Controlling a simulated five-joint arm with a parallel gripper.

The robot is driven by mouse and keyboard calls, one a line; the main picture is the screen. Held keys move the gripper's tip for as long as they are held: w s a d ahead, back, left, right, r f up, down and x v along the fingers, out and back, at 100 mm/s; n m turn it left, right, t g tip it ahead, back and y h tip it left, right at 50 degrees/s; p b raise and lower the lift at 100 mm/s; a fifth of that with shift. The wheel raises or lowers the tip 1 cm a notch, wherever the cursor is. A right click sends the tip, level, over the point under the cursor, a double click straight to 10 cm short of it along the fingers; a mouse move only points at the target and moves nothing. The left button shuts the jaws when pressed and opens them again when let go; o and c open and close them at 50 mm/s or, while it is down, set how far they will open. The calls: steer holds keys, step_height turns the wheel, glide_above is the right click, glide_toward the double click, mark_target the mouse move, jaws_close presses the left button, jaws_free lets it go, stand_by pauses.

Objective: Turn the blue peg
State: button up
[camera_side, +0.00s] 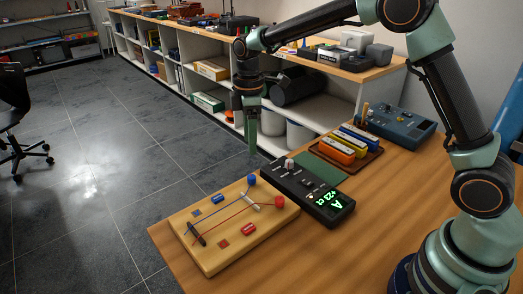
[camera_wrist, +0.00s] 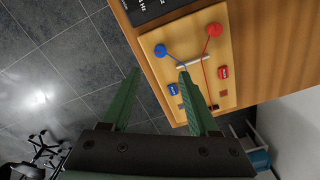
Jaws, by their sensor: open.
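The blue peg (camera_side: 252,181) has a round knob and stands at the far corner of a light wooden board (camera_side: 203,257), with a blue string running from it. In the wrist view the blue peg (camera_wrist: 160,50) shows just beyond the fingertips, roughly midway between them sideways. My gripper (camera_side: 253,158) points down above the peg in the side view, with a visible gap. In the wrist view my gripper (camera_wrist: 159,74) has its two green fingers apart, with nothing between them. The right finger covers part of the board and strings.
A red peg (camera_side: 279,201) and a white bridge (camera_side: 250,202) stand near the blue peg. A blue block (camera_side: 218,199) and a red block (camera_side: 248,229) sit on the board. A black tuner-like device (camera_side: 322,204) with a green display lies close beside it. Bare tabletop is in front.

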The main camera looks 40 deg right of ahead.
mark_target(251, 177)
step_height(251, 177, down, 11)
steer(key=shift+f, duration=0.1)
stand_by(0.3)
jaws_close()
